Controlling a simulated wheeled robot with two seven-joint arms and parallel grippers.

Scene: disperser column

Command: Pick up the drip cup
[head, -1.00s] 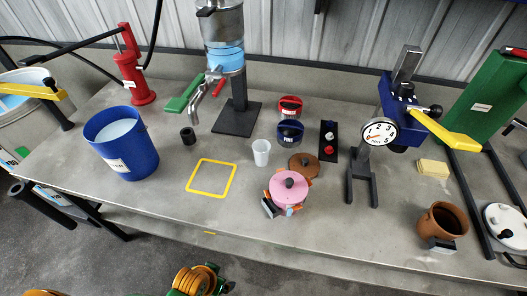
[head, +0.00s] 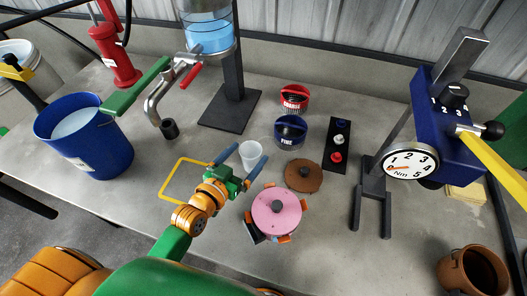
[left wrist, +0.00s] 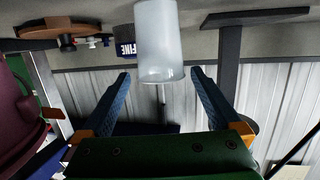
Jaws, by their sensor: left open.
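The drip cup is a small translucent white cup (head: 248,151) standing upright on the grey bench. My left gripper (head: 249,153) reaches it from the front, its two blue fingers spread with the tips on either side of the cup. In the left wrist view, which is turned upside down, the cup (left wrist: 158,40) shows beyond and between the open fingertips (left wrist: 160,76). I see a gap on both sides, so the fingers do not appear to touch it. My right gripper is not in view.
A yellow square outline (head: 168,187) lies left of my gripper. A pink pot (head: 277,212) and a brown disc (head: 303,176) stand close on the right. A blue bucket (head: 100,150) is at left.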

